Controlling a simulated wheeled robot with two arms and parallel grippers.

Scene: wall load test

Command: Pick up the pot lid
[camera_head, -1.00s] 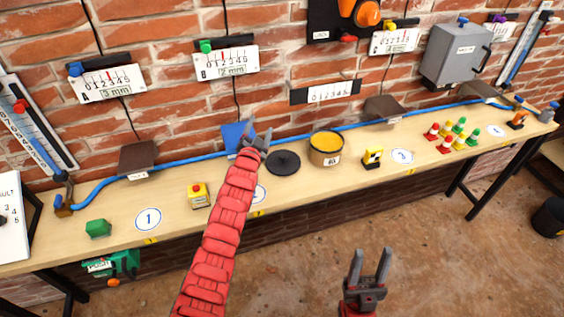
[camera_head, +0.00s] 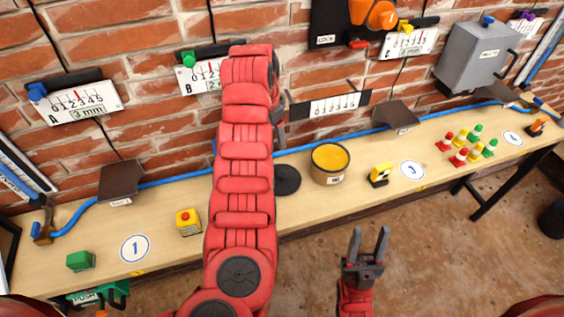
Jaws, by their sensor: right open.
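The pot lid (camera_head: 287,180) is a flat black disc on the wooden bench, just left of the pot (camera_head: 328,177). My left arm covers its left edge. The pot is round and brown, with yellow contents showing at its uncovered top. My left gripper (camera_head: 277,106) is raised in front of the brick wall, above the lid in the picture. It is mostly hidden behind my red arm, so its jaws and anything in them cannot be made out. My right gripper (camera_head: 370,243) is open and empty, in front of the bench with its fingers pointing up.
A yellow box with a red button (camera_head: 188,222) and a green block (camera_head: 80,261) stand left on the bench. A yellow-black block (camera_head: 379,176) stands right of the pot. Small red, yellow and green pieces (camera_head: 465,146) stand farther right. A blue hose (camera_head: 178,178) runs along the wall.

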